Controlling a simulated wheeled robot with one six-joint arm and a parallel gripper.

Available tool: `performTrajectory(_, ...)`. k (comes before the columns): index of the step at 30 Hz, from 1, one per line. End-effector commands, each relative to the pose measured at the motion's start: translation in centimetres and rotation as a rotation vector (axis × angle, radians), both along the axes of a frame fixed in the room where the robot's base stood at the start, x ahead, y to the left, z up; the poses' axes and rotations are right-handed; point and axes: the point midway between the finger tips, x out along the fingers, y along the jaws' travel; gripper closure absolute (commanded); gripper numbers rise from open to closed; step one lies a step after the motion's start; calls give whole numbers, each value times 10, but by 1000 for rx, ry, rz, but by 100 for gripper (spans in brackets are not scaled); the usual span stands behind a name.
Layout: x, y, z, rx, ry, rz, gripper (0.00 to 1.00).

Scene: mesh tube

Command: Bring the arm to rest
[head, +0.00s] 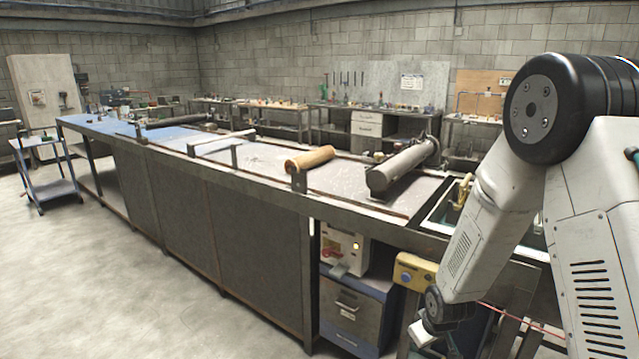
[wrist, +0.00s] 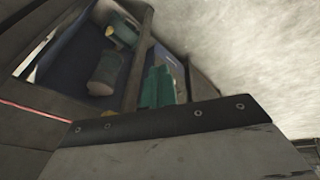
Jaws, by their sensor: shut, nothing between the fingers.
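My arm comes down the right side of the head view, bent at a large black joint. Its lower link slants down and left to a dark wrist joint at the bottom edge, in front of the right end of the long bench (head: 260,172). My gripper's fingers cannot be made out in the head view or the wrist view. The wrist view shows a grey panel with a dark bolted strip (wrist: 195,115) close up. Beyond it are a green object (wrist: 158,88) and a dull cylinder (wrist: 105,72) on a dark surface.
A grey cylinder (head: 402,165) and a tan roll (head: 309,158) lie on the bench. A yellow box (head: 413,271) and a blue drawer cabinet (head: 352,305) are close left of my wrist. A thin red line (head: 522,321) runs right of it. Open floor (head: 110,290) lies left.

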Motion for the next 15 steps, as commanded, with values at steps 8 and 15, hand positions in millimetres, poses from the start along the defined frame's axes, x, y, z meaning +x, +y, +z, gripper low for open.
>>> performTrajectory(8, -91, -8, 116, 6, 270, -201, 100)
performTrajectory(15, -177, -8, 204, 9, 414, -336, 100)
